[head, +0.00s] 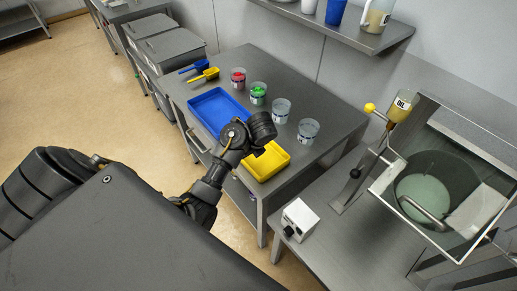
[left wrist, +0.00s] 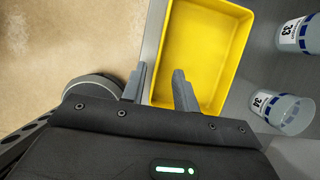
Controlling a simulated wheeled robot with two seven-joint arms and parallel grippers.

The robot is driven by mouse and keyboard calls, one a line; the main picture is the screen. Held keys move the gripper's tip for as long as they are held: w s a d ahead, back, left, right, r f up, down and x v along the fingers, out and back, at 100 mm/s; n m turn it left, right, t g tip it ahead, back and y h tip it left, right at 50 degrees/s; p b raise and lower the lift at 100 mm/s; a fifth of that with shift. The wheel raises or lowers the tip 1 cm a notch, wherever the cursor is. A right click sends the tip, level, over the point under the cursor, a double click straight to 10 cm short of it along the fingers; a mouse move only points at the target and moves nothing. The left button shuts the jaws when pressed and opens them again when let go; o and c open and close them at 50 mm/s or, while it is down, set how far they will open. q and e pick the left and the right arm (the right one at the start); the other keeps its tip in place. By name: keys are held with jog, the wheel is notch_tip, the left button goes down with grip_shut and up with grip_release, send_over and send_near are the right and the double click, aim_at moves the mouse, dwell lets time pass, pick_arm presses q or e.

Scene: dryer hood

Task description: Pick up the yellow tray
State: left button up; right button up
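The yellow tray (head: 268,163) is a shallow rectangular tray at the front right part of the grey metal table (head: 225,70). It looks empty. The tray also fills the upper middle of the left wrist view (left wrist: 203,45). My left gripper (left wrist: 161,82) is open, with its fingers apart and nothing between them except part of the tray's near left rim in line of sight. One finger appears outside the left rim, the other over the tray's inside. I cannot tell the height or any contact. In the head view the hand is above the tray and its fingertips are hidden. My right gripper is not in view.
A blue tray (head: 217,108) lies left of the yellow tray. Several clear cups stand behind, one with red (head: 238,77) and one with green contents (head: 258,92). Blue and yellow scoops (head: 204,74) lie farther back. A glass hood (head: 440,180) and white box (head: 299,219) stand right.

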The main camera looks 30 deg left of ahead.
pick_arm(q)
jog(key=x, duration=0.5)
jog(key=shift+a+f, duration=0.1)
jog(key=shift+a, duration=0.05)
jog(key=shift+x, duration=2.8)
jog(key=shift+w, duration=0.1)
jog(key=shift+c, duration=0.4)
grip_shut()
